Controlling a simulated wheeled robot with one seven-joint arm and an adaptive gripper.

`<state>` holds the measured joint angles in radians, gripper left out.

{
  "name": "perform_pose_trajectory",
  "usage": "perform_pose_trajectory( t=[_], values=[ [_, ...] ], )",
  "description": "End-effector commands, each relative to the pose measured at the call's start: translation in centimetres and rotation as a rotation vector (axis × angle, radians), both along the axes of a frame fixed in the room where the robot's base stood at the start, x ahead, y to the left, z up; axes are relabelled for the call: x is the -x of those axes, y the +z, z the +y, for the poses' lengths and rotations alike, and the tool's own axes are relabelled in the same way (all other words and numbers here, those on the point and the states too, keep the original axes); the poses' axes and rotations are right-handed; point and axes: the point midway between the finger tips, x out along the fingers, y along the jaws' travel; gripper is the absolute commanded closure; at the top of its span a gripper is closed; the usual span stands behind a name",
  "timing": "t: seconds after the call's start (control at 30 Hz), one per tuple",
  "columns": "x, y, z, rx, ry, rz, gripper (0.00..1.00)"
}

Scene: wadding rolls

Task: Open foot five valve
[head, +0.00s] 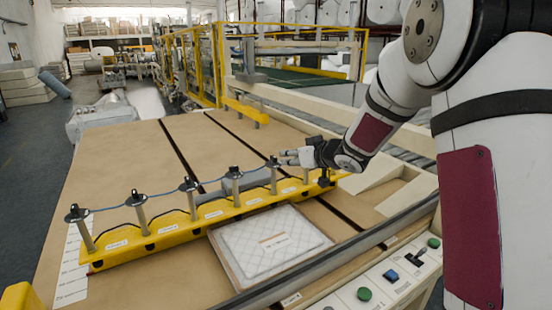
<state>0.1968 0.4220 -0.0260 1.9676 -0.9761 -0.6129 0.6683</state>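A yellow rail (165,234) lies across the tan table and carries a row of upright metal posts with black valve tops, linked by a thin blue line. Counting from the left, the foot five valve (273,161) is the black top on the post just left of my gripper. My gripper (284,157) reaches in from the right, level with that valve, its fingertips beside or touching it. I cannot tell whether it touches, nor how far its fingers are apart. The part of the rail behind my gripper is partly hidden. The small labels on the rail are too blurred to read.
A white quilted pad (268,245) on a board lies in front of the rail. A control panel (385,283) with green and blue buttons is at the lower right. Yellow guard frames (205,65) and machinery stand behind. The table's left part (110,160) is clear.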

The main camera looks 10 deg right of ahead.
Motion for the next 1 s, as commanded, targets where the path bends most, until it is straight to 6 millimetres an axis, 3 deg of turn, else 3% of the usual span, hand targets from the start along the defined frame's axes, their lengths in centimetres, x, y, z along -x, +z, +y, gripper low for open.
perform_pose_trajectory(
  t=[0.3, 0.5, 0.7, 1.0],
  values=[
    [-5.6, -2.6, 1.9, 0.001, 0.0, 0.001, 0.68],
    [-8.3, -3.6, 2.6, 0.001, -0.002, 0.001, 0.68],
    [-9.5, -4.2, 3.1, 0.001, -0.001, 0.0, 0.68],
    [-9.7, -4.2, 3.1, 0.001, -0.002, 0.0, 0.68]
  ],
)
